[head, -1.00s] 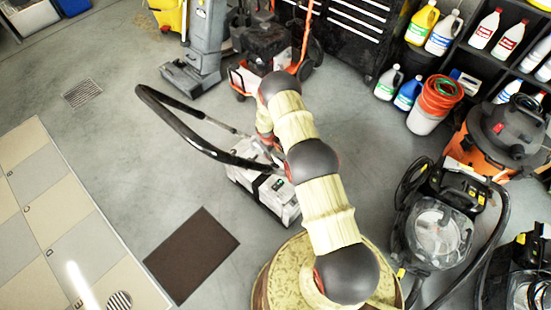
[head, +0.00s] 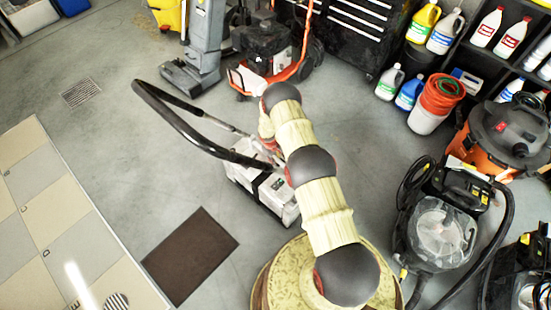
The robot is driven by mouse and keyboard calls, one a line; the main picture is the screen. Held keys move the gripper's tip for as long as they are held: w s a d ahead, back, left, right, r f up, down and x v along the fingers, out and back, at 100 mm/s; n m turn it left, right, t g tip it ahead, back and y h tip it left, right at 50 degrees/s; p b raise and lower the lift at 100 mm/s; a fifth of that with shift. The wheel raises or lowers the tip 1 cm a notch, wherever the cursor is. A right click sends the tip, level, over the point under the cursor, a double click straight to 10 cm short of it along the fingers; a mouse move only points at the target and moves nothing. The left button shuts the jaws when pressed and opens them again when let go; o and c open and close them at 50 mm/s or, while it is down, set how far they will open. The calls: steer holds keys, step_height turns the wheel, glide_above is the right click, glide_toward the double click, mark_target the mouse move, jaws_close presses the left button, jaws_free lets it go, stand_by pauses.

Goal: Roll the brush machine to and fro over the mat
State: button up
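The brush machine (head: 250,188) is a low white-and-black box on the grey floor, with a long black looped handle (head: 172,115) rising to its left. The brown mat (head: 190,256) lies flat on the floor to the lower left of the machine, with a strip of bare floor between them. My arm reaches from the bottom right up over the machine. My gripper (head: 272,142) is near the machine's top and the lower end of its handle, mostly hidden behind my own arm links. Its fingers cannot be made out.
A tiled raised area (head: 60,225) lies left of the mat. A floor drain (head: 81,92) is at upper left. An upright grey machine (head: 200,50) and an orange-framed machine (head: 275,55) stand behind. Vacuums (head: 438,230) stand at right. Floor left of the handle is clear.

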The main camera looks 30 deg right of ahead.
jaws_close()
steer(key=shift+s+a, duration=0.1)
stand_by(0.6)
